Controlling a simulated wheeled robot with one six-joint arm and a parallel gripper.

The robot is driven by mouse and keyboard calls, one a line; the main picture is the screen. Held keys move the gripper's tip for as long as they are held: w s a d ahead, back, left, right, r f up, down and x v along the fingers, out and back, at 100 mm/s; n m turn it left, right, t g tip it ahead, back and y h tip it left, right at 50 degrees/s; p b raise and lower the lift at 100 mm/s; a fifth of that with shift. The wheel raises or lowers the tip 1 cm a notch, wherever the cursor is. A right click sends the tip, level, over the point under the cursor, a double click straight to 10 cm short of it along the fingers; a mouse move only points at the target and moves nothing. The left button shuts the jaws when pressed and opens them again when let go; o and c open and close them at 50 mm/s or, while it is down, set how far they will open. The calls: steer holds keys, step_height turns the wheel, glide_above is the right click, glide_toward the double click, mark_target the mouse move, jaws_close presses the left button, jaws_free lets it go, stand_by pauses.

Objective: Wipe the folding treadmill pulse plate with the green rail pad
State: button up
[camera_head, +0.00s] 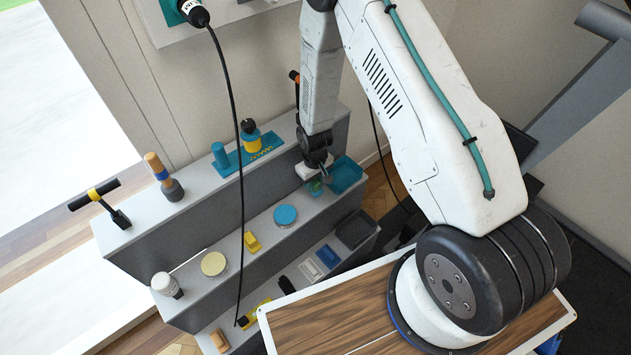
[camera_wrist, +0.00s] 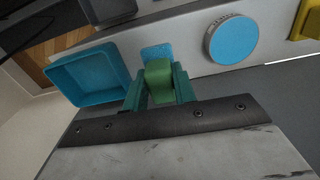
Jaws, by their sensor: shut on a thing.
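My gripper (camera_head: 317,184) is over the middle step of the grey stepped shelf, at its far right end. In the wrist view, my gripper (camera_wrist: 159,88) is shut on the green rail pad (camera_wrist: 158,74), with a finger on each side of it. The pad also shows as a small green patch in the head view, partly hidden by my gripper. A small blue patch (camera_wrist: 157,52) lies on the shelf just beyond the pad. I cannot tell whether the pad touches the shelf. I cannot make out the pulse plate in either view.
A blue open tray (camera_head: 347,175) stands close beside my gripper, and a blue round tin (camera_head: 285,215) sits along the same step. The grey stepped shelf (camera_head: 190,207) holds several other items. A black cable (camera_head: 233,130) hangs in front. A grey slanted frame (camera_head: 580,95) stands at right.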

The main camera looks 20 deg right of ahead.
steer(key=shift+f, duration=0.1)
steer(key=shift+f, duration=3.2)
steer(key=o, duration=1.4)
step_height(320, 180, up, 8)
steer(key=shift+f, duration=0.1)
